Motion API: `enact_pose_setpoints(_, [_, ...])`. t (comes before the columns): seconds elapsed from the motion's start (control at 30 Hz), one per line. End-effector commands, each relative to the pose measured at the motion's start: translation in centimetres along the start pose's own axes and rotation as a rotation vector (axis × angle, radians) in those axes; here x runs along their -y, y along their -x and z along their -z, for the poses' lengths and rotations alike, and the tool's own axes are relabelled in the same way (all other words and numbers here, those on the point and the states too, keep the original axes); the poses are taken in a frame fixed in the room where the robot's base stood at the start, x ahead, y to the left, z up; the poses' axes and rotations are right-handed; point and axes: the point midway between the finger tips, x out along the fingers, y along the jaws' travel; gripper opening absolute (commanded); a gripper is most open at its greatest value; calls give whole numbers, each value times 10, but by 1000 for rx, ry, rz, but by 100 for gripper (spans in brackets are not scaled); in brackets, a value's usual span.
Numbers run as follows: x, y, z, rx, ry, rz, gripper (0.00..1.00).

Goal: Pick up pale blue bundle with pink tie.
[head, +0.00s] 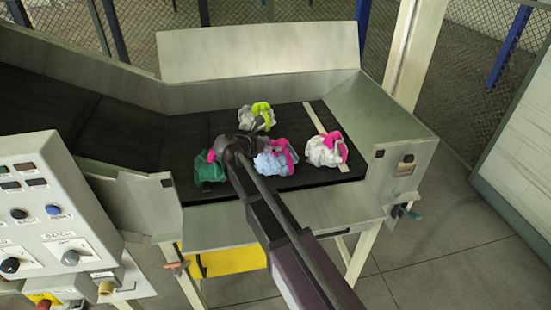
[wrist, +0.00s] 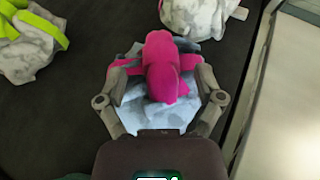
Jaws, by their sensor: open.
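The pale blue bundle (head: 268,164) with its pink tie (head: 285,150) lies on the dark belt, partly hidden by my arm in the head view. In the wrist view the pale blue cloth (wrist: 152,112) spreads under the upright pink tie (wrist: 164,68). My gripper (wrist: 158,72) is open, with one finger on each side of the bundle. Whether the fingers touch the cloth cannot be told. In the head view the fingertips are hidden behind my arm and wrist.
A green bundle with pink tie (head: 208,168) lies left. A grey-white bundle with lime tie (head: 257,117) lies behind. A white bundle with pink tie (head: 326,150) lies right, near a pale strip (head: 317,120). Metal side walls (head: 375,115) bound the belt (head: 180,140), which is bare at left.

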Motion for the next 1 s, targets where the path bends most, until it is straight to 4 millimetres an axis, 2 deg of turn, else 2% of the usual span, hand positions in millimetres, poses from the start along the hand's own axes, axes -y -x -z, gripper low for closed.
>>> enact_pose_setpoints(0.1, [0, -16, 1, 0, -1, 2, 86])
enact_pose_setpoints(0.23, [0, -24, 1, 0, 0, 0, 86])
enact_pose_setpoints(0.83, [1, -26, -1, 0, 0, 2, 86])
enact_pose_setpoints(1.0, [1, -26, -1, 0, 0, 2, 35])
